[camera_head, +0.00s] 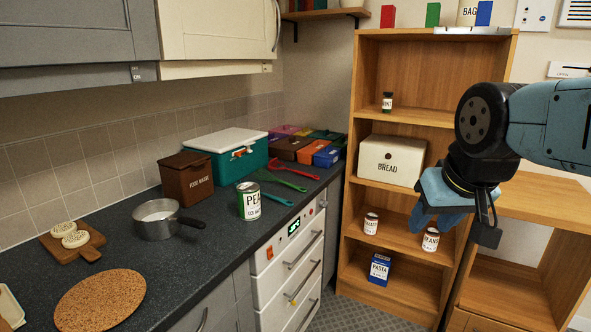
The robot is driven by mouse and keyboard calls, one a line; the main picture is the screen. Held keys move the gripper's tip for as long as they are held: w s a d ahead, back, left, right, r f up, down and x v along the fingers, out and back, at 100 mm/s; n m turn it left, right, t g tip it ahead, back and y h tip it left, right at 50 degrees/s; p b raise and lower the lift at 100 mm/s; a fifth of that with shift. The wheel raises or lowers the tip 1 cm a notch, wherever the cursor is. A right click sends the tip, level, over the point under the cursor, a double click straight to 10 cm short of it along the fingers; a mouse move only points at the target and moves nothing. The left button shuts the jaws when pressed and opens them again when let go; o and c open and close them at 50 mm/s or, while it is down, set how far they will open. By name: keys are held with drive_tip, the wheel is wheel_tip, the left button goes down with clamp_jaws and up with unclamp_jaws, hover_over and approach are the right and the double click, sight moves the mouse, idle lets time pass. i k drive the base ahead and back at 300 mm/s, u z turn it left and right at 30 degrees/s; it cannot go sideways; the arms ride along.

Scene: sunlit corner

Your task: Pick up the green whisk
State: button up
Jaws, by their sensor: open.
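A green long-handled utensil (283,181), which looks like the green whisk, lies on the dark worktop behind the can of peas. Its far-left head is too small to make out clearly. A red utensil (294,171) lies just behind it and a teal one (275,198) just in front. My gripper (434,220) is open and empty. It hangs in the air at the right, in front of the wooden shelves, well to the right of the green utensil.
The peas can (248,201), brown food-waste bin (187,177) and teal cool box (229,153) stand left of the utensils. Coloured boxes (297,148) stand behind. A saucepan (158,219) is further left. The shelf unit (404,117) holds a bread bin (391,161) and tins.

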sight(289, 185)
drive_tip(key=z, duration=0.2)
drive_tip(key=i, duration=1.6)
drive_tip(key=u, duration=0.55)
drive_tip(key=k, duration=0.85)
drive_tip(key=u, duration=0.2)
drive_tip(key=i, duration=0.85)
drive_tip(key=z, duration=0.1)
